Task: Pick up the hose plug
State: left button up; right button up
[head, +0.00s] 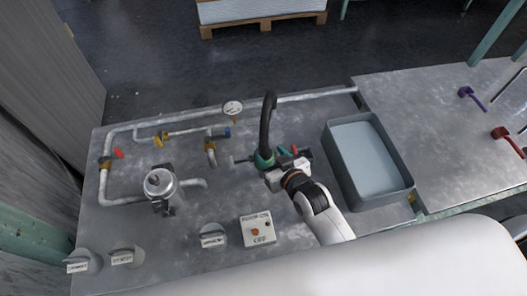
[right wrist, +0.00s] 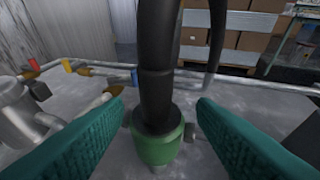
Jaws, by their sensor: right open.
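The hose plug is a green collar (right wrist: 158,143) on the end of a thick black hose (right wrist: 158,60), standing upright in the right wrist view. In the head view the black hose (head: 267,122) arches up from the plug (head: 263,157) near the middle of the metal table. My right gripper (right wrist: 160,112) is open, with one teal finger on each side of the hose and plug. Gaps show between both fingers and the hose. In the head view, my right gripper (head: 274,165) partly hides the plug's base. My left gripper is in neither view.
A grey bin (head: 345,178) stands right of my right arm. Left are metal pipes with valves, a pressure gauge (head: 233,107) and a metal canister (head: 160,183). A box with a red button (head: 256,229) is near the front. The right-hand table has bare space (head: 430,120).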

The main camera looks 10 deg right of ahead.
aim_at(266, 152)
jog(key=x, duration=0.4)
jog(key=shift+w+a, duration=0.3)
jog(key=shift+s+r, duration=0.1)
grip_shut()
